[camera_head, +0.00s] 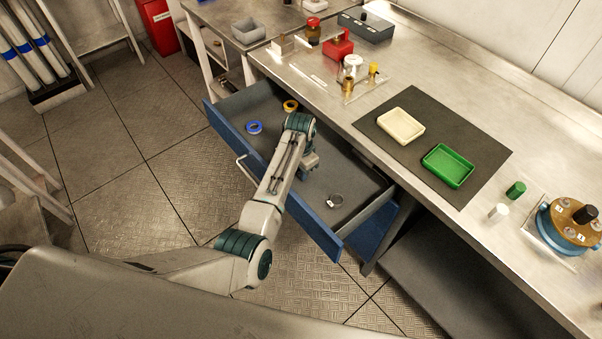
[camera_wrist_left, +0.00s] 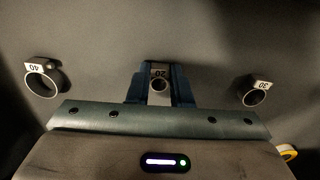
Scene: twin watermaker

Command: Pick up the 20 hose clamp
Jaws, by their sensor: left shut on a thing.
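The 20 hose clamp (camera_wrist_left: 160,72) is a small metal ring with a "20" tag, between the two blue fingers of my left gripper (camera_wrist_left: 161,88) in the left wrist view. The fingers are shut on it. In the head view my left gripper (camera_head: 307,168) reaches down into the open blue drawer (camera_head: 350,172), and the 20 clamp is hidden there. The larger 40 hose clamp (camera_wrist_left: 43,77) lies to the left in the wrist view, and the 30 hose clamp (camera_wrist_left: 257,91) to the right. My right gripper is not in view.
The drawer walls surround my gripper. The bench beside it holds a dark mat (camera_head: 462,123) with a cream tray (camera_head: 401,125) and a green tray (camera_head: 448,165).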

